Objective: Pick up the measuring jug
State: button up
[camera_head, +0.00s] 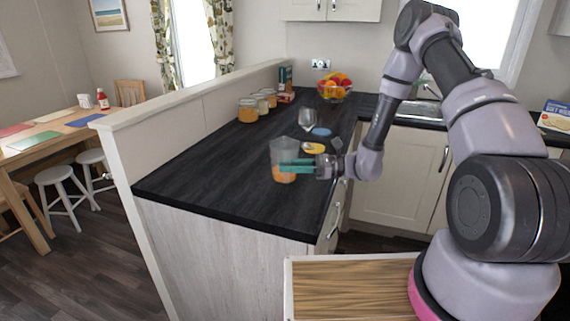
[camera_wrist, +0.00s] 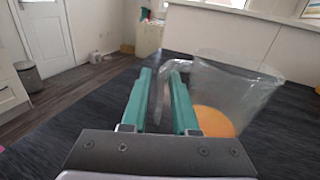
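The measuring jug (camera_head: 284,152) is clear, with something orange in its bottom, and stands upright on the dark worktop (camera_head: 205,177). My gripper (camera_head: 284,169) is level at the jug's right side in the head view, its teal fingers overlapping the jug. In the wrist view the jug (camera_wrist: 235,85) is right of the fingers, and its clear handle comes between the two fingers of my gripper (camera_wrist: 163,85). The fingers are apart, with a gap around the handle. I cannot tell whether either finger touches it.
A wine glass (camera_head: 307,118), a blue round item (camera_head: 321,132) and a yellow item (camera_head: 314,148) are just beyond the jug. Several jars (camera_head: 248,110) line the low partition wall, and a fruit bowl (camera_head: 335,88) stands at the back. The worktop left of the jug is clear.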

jog(key=a, duration=0.3)
jog(key=shift+w+a, duration=0.1)
jog(key=shift+a, duration=0.25)
grip_shut()
dwell(1.1)
